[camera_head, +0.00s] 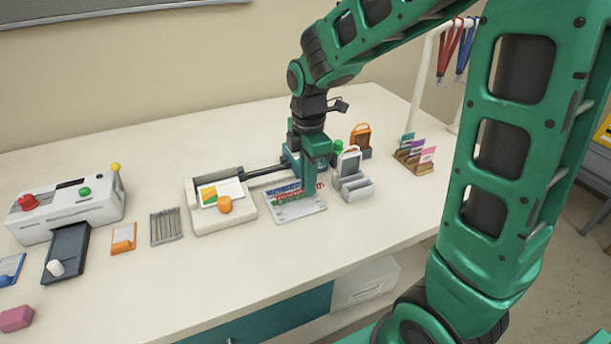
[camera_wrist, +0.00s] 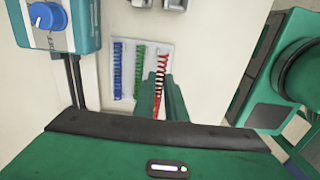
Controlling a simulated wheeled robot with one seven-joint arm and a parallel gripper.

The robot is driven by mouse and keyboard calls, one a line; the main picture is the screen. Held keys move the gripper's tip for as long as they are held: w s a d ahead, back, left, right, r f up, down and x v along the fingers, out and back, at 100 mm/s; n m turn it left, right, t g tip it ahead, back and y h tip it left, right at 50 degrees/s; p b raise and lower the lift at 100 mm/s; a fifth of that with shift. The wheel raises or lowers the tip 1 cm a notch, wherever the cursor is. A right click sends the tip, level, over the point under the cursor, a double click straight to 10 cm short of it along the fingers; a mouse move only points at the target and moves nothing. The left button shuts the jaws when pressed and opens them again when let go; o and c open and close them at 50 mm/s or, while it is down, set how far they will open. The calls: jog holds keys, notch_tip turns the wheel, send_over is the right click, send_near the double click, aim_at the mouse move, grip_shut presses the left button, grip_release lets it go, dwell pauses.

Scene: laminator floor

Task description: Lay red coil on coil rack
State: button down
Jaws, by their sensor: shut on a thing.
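The coil rack is a pale plate that lies on the table below my gripper (camera_wrist: 163,92), and its bare front part shows in the head view (camera_head: 297,210). In the wrist view the rack (camera_wrist: 128,88) bears a blue coil (camera_wrist: 117,68) and a green coil (camera_wrist: 139,66), side by side. The red coil (camera_wrist: 162,65) is between my gripper's fingers, which are shut on it. It lies parallel to the green coil, over the right side of the rack.
A white machine with an orange knob (camera_head: 225,204) stands left of the rack. Grey holders (camera_head: 356,190) stand close on the right, and a card stand (camera_head: 414,158) is farther right. A laminator (camera_head: 65,210) is at far left.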

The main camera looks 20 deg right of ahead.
aim_at(307, 208)
jog(key=shift+f, duration=2.5)
jog(key=c, duration=1.7)
grip_release()
jog(key=shift+r, duration=0.1)
notch_tip(307, 208, up, 10)
jog(key=shift+r, duration=0.25)
